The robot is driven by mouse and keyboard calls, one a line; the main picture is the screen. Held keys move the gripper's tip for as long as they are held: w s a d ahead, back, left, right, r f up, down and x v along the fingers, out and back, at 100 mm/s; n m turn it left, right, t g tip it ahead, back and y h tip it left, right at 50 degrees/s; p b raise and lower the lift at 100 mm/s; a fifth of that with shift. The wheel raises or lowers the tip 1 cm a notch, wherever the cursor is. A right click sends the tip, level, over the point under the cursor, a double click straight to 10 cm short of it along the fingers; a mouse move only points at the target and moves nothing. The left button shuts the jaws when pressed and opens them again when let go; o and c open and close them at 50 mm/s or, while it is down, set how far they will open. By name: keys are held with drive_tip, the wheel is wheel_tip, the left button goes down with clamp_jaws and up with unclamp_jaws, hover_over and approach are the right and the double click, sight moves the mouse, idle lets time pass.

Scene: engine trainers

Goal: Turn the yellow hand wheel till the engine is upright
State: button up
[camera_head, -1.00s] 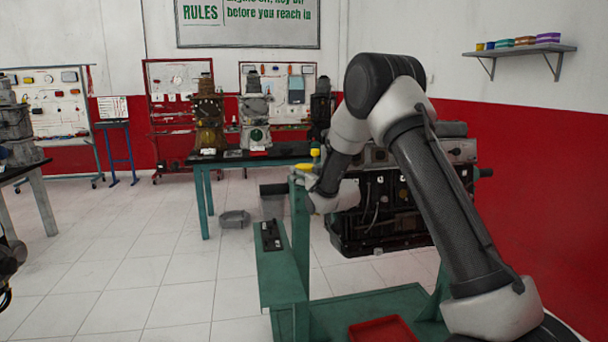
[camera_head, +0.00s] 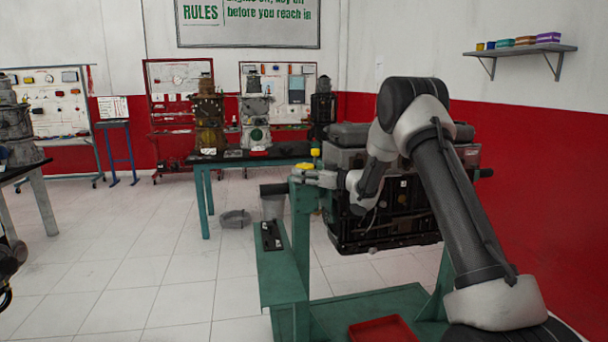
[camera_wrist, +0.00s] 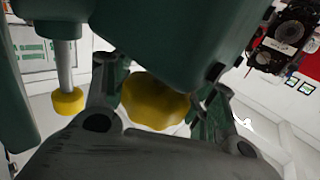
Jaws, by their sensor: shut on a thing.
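The yellow hand wheel (camera_head: 304,167) sits at the top of the green stand's post (camera_head: 302,230). My gripper (camera_head: 302,176) is at the wheel, with the forearm reaching in from the right. In the wrist view the yellow hand wheel (camera_wrist: 155,102) lies between the two fingers, and my gripper (camera_wrist: 160,90) is shut on it. A yellow knob (camera_wrist: 68,102) on a silver rod is left of the wheel. The engine (camera_head: 400,222) hangs on the stand behind my arm, its base close to level. My arm hides part of it, so its exact tilt is unclear.
A red tray (camera_head: 384,330) lies on the stand's green base. A dark item (camera_head: 270,236) lies on the stand's side shelf. A teal table (camera_head: 207,200) with other engines stands behind. Clear floor lies to the left.

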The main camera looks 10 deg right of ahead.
sight(303, 164)
drive_tip(key=shift+r, duration=0.1)
drive_tip(key=o, duration=1)
wheel_tip(303, 164, up, 10)
drive_tip(key=shift+f, duration=0.1)
